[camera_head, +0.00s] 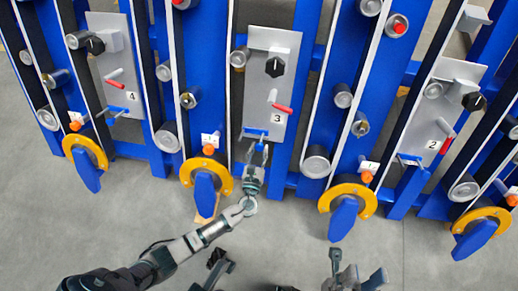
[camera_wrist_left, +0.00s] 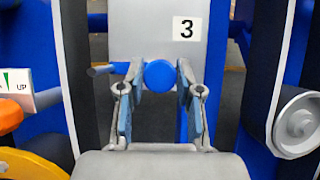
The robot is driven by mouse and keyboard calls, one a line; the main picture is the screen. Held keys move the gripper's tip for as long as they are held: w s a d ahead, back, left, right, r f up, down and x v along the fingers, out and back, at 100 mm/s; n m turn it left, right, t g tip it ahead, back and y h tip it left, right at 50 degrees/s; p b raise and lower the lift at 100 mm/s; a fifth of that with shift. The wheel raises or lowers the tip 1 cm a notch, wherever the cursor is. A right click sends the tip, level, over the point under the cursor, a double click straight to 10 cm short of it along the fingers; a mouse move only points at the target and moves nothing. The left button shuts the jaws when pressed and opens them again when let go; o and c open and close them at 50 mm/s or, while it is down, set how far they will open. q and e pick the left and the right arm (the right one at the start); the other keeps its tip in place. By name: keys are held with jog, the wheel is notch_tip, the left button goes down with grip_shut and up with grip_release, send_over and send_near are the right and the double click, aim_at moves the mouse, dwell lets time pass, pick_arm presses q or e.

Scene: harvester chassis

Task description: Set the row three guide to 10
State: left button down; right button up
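The grey row 3 panel (camera_head: 268,85) stands near the middle of the head view. It has a black knob (camera_head: 275,67), a red-tipped lever (camera_head: 282,107) and a blue lever (camera_head: 258,134) at its lower end. My left gripper (camera_head: 258,150) is at that lower end. In the left wrist view the blue lever's round end (camera_wrist_left: 160,75) lies between the two fingers of my left gripper (camera_wrist_left: 158,90), with small gaps visible on both sides. My right gripper (camera_head: 283,265) is at the bottom edge, its fingers wide apart and empty. I cannot read any guide setting.
Panels marked 4 (camera_head: 117,65) and 2 (camera_head: 445,110) flank it. Blue frames, rollers and orange knobs (camera_head: 208,149) stand close to either side. Yellow rings (camera_head: 222,181) with blue tongues project toward me. The grey floor (camera_head: 130,215) in front is mostly clear.

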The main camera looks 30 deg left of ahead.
pick_arm(q)
jog(key=shift+w+d+r, duration=0.1)
jog(key=shift+w+d, duration=0.05)
jog(key=shift+d, duration=0.35)
jog(key=c, duration=0.8)
grip_release()
jog(key=v, duration=1.2)
